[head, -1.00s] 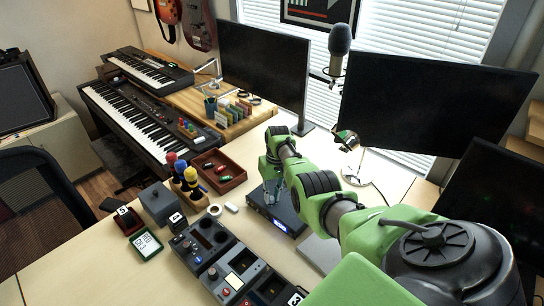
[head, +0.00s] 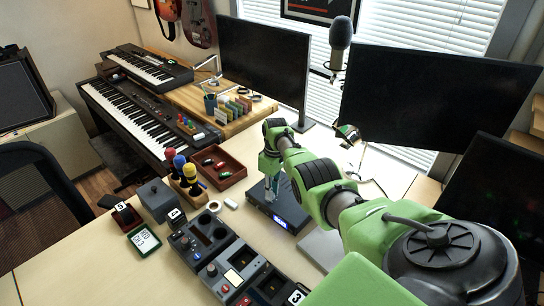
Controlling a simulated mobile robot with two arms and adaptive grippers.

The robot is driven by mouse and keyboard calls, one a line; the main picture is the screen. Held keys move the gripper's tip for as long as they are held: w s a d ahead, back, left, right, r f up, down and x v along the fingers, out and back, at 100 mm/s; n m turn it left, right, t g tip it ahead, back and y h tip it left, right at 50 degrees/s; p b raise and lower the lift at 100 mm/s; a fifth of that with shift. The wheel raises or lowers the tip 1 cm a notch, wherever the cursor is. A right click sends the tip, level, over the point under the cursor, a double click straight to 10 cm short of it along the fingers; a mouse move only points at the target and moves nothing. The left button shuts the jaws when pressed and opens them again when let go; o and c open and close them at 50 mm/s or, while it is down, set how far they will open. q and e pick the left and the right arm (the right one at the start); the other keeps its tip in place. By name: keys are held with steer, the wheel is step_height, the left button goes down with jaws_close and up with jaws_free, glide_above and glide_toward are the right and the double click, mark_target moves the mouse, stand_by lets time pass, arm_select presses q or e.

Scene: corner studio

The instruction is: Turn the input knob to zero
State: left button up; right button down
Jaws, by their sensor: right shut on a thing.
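A dark, flat box with a small lit blue display (head: 281,222) lies on the desk in the middle of the head view. My right gripper (head: 270,194) comes down from above onto the back left part of this box. Its fingers point down and are closed at the top of the box. The input knob cannot be made out; the fingers cover the spot they close on. My left gripper is out of view.
A control panel (head: 217,254) with several modules stands to the front left of the box. A red tray (head: 233,177), a stand with colored knobs (head: 187,176) and a white tape roll (head: 214,206) are to the left. Monitors (head: 436,98) stand behind. Bare desk (head: 90,262) lies front left.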

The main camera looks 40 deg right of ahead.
stand_by(0.4)
steer(key=c, duration=1.9)
jaws_free()
step_height(320, 180, up, 12)
steer(key=d, duration=0.1)
steer(key=shift+w, duration=0.15)
